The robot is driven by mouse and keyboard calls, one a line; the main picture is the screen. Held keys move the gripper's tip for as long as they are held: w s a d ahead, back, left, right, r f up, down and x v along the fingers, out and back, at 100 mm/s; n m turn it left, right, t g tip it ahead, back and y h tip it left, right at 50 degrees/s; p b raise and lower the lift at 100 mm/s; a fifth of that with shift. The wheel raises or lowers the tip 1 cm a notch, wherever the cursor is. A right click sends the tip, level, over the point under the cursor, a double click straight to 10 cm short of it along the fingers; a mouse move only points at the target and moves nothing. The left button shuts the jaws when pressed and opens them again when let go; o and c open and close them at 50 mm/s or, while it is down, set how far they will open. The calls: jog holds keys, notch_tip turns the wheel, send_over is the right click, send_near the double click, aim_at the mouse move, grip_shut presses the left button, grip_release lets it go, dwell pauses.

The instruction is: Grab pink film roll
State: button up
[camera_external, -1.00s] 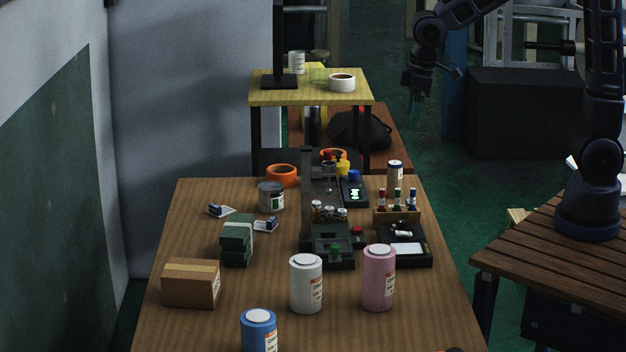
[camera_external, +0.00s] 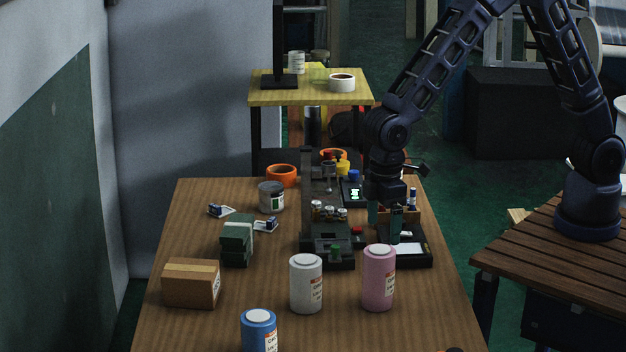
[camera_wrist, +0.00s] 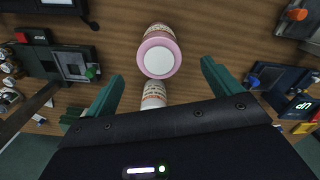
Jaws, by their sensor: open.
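The pink film roll (camera_external: 378,280) stands upright on the wooden table, near the front right, with a white cap. In the wrist view the pink roll (camera_wrist: 158,55) shows cap-on, ahead of and between the finger tips, with a gap to both. My gripper (camera_external: 384,218) is over the black device and vial rack, behind and above the pink roll, pointing down. Its green fingers (camera_wrist: 160,76) are apart and empty. A white labelled cylinder (camera_wrist: 153,95) shows between the fingers in the wrist view, partly hidden by the gripper body.
A white film roll (camera_external: 306,284) stands left of the pink one, and a blue roll (camera_external: 259,331) is at the front. A dark machine (camera_external: 328,245) stands behind the white roll. A cardboard box (camera_external: 191,283) and green block (camera_external: 237,240) are at left. The table's front right is mostly clear.

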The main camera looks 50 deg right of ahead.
aim_at(383, 249)
notch_tip(383, 249, down, 5)
jog(key=shift+w+a+f, duration=0.1)
jog(key=shift+f, duration=1.2)
jog(key=shift+w+a+f, duration=0.1)
jog(key=shift+f, duration=1.2)
jog(key=c, duration=1.4)
jog(key=shift+o, duration=0.2)
jog(key=shift+r, duration=0.15)
